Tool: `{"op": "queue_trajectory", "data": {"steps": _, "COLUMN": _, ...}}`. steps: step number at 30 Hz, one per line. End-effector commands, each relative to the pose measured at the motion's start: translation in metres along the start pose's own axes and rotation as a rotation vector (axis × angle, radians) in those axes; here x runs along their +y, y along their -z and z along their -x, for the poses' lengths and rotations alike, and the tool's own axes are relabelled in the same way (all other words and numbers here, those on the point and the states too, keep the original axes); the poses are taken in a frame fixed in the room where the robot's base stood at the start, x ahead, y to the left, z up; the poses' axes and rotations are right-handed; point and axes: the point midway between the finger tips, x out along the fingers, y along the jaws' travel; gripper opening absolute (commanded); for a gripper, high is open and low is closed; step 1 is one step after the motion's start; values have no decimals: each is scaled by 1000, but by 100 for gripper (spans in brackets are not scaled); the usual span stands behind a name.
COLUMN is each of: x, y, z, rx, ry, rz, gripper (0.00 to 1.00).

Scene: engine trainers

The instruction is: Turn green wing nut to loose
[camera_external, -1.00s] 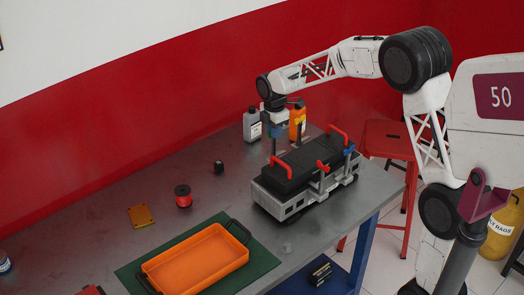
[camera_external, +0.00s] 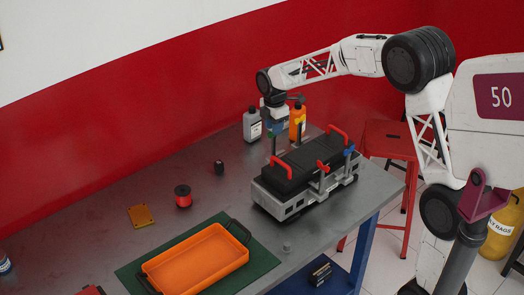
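The engine trainer (camera_external: 290,200) is a grey block with a black top cover and two red handles, standing on the workbench. My gripper (camera_external: 273,148) points down at the trainer's back left, beside the left red handle. Its fingers are too small to tell their opening.
A grey bottle (camera_external: 252,125) and an orange bottle (camera_external: 298,126) stand behind the trainer, near my gripper. An orange tray (camera_external: 205,262) lies on a green mat (camera_external: 262,262) at the front. A red spool (camera_external: 183,196) and a yellow plate (camera_external: 140,216) lie left.

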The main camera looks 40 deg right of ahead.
Motion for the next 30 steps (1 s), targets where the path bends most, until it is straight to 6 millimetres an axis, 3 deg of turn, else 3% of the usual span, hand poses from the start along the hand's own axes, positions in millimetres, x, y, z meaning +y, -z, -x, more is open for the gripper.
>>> {"op": "queue_trajectory", "data": {"steps": 9, "x": 0, "y": 0, "z": 41, "rx": 0, "ry": -2, "rz": 0, "gripper": 32}}
{"op": "queue_trajectory", "data": {"steps": 15, "x": 0, "y": 0, "z": 58, "rx": 0, "ry": -2, "rz": 0, "gripper": 32}}
{"op": "queue_trajectory", "data": {"steps": 30, "x": 0, "y": 0, "z": 61, "rx": 0, "ry": -1, "rz": 13, "gripper": 32}}
